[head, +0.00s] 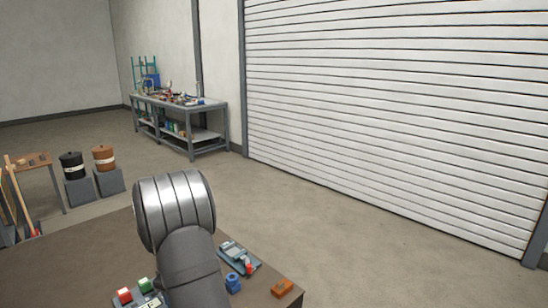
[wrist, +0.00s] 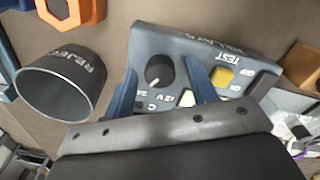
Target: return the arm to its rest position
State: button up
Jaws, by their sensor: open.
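In the wrist view my gripper (wrist: 160,68) is open, with its two blue fingers apart and nothing held between them. Beyond the fingers is a blue-grey test panel (wrist: 205,45) with a dark round knob (wrist: 158,72), a yellow switch (wrist: 222,77) and white lettering. The fingertips overlap the panel in the picture; I cannot tell whether they touch it. In the head view my arm (head: 185,215) rises over the brown table (head: 85,250), and its lower link runs off the bottom edge. My gripper does not show in the head view.
A grey cup marked REJECT (wrist: 62,85) stands left of my gripper, close by. An orange part (wrist: 70,12) lies beyond it. Open floor (head: 300,215) lies beyond.

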jog(key=shift+n, duration=1)
jog(key=shift+r, duration=1.5)
jog(key=o, duration=1.1)
jog(key=shift+c, duration=0.2)
jog(key=s+a+r+m, duration=0.2)
jog(key=s+r+m, duration=0.15)
jog(key=r, duration=0.55)
jog(key=s+a+r+m+y, duration=0.15)
jog(key=s+r, duration=0.35)
jog(key=r, duration=0.5)
jog(key=s+a+r+m, duration=0.25)
jog(key=s+r, duration=0.25)
jog(key=r, duration=0.4)
notch_tip(320, 180, down, 9)
jog(key=shift+w+a+f+t, duration=0.2)
jog(key=shift+w+a+t, duration=0.2)
jog(key=shift+w+a, duration=0.05)
